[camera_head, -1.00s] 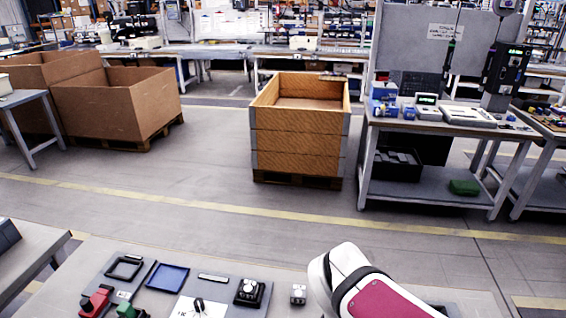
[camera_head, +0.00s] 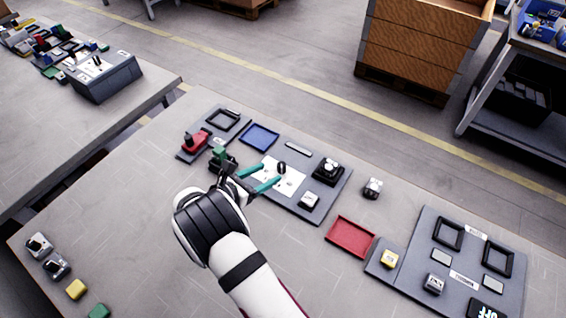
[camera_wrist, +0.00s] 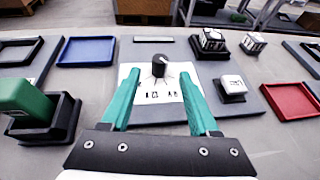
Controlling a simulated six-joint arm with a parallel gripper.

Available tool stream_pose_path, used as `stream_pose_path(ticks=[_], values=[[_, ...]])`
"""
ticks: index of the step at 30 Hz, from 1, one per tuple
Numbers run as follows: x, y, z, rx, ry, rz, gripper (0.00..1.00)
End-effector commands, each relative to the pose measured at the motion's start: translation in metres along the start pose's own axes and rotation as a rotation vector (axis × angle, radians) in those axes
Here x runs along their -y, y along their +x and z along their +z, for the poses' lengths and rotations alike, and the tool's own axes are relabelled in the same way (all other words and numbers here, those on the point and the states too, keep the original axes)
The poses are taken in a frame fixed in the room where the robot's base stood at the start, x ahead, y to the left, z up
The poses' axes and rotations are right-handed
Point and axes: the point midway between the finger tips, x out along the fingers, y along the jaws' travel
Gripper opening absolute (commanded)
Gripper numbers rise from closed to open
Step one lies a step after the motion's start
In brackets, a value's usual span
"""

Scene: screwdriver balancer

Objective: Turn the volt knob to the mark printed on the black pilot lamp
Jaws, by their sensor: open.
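The black knob (camera_wrist: 159,68) stands on a white card (camera_wrist: 157,92) with small dark tick marks and characters too small to read. It also shows in the head view (camera_head: 282,168). My gripper (camera_wrist: 161,75) is open and empty, its two teal fingers pointing toward the knob. In the head view my gripper (camera_head: 271,173) is just left of the knob. A block with a white, marked top sits in a black holder (camera_head: 328,170) right of the knob; it also shows in the wrist view (camera_wrist: 210,42). I cannot tell whether it is the black pilot lamp, nor read its mark.
A smaller grey-white block (camera_head: 309,201) is on the same panel, and a loose one (camera_head: 373,187) stands to the right. A green block in a black holder (camera_wrist: 38,115) and a red part (camera_head: 195,140) are left. A blue tray (camera_head: 259,137) is behind; a red tray (camera_head: 350,236) is right.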

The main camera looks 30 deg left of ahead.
Motion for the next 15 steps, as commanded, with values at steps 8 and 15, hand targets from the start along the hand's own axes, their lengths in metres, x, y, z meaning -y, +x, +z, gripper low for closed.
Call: stream_pose_path(ticks=[8,15], values=[[0.001,0.058,0.000,0.000,0.003,-0.002,0.61],[0.000,0.072,0.000,0.000,0.001,0.000,0.61]])
